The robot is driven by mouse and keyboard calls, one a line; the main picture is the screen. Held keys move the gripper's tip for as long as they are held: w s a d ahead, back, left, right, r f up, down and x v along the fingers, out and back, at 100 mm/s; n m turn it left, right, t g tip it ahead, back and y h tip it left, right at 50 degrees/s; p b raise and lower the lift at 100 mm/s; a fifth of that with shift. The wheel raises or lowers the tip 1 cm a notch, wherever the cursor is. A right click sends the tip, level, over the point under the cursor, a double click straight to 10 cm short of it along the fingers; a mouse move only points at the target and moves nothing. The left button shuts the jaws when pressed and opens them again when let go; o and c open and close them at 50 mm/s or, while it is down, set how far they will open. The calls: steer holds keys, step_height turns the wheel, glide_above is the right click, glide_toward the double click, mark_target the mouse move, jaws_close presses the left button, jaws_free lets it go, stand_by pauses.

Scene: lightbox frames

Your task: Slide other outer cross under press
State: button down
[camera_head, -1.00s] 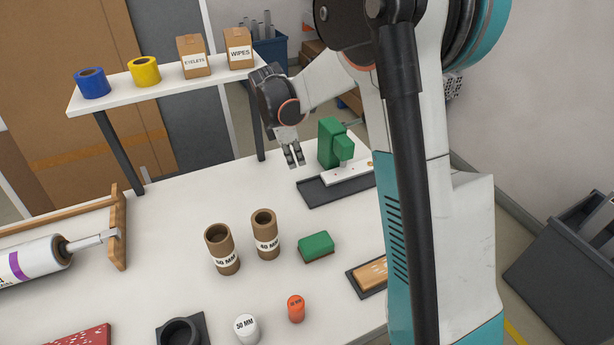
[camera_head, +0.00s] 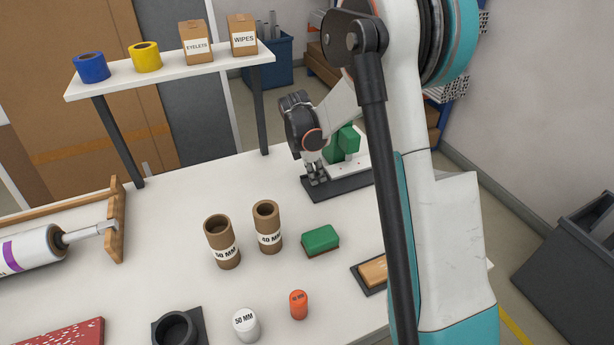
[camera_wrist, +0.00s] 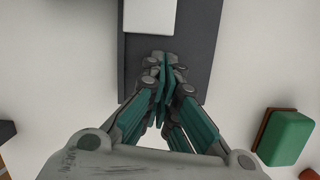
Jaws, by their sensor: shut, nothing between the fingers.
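The green press (camera_head: 347,143) stands at the back right of the table on a dark base plate (camera_head: 335,192), partly hidden behind my gripper and arm. A white strip (camera_head: 360,166) lies on the plate under the press; its end also shows in the wrist view (camera_wrist: 150,16). The outer cross marks on the strip cannot be made out now. My gripper (camera_head: 318,181) is shut and empty, pointing down over the near left end of the dark plate. In the wrist view my fingertips (camera_wrist: 164,62) are just off the strip's end; whether they touch it I cannot tell.
A green block with a brown underside (camera_head: 320,238), two cardboard tubes (camera_head: 221,241) (camera_head: 267,227) and a wooden piece on a dark tray (camera_head: 372,272) stand nearer. A white shelf (camera_head: 170,70) stands at the back left. The table left of the plate is clear.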

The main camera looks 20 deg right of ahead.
mark_target(331, 178)
steer(key=shift+d, duration=0.55)
steer(key=shift+s+d, duration=0.2)
steer(key=shift+d, duration=1.25)
steer(key=shift+a, duration=0.1)
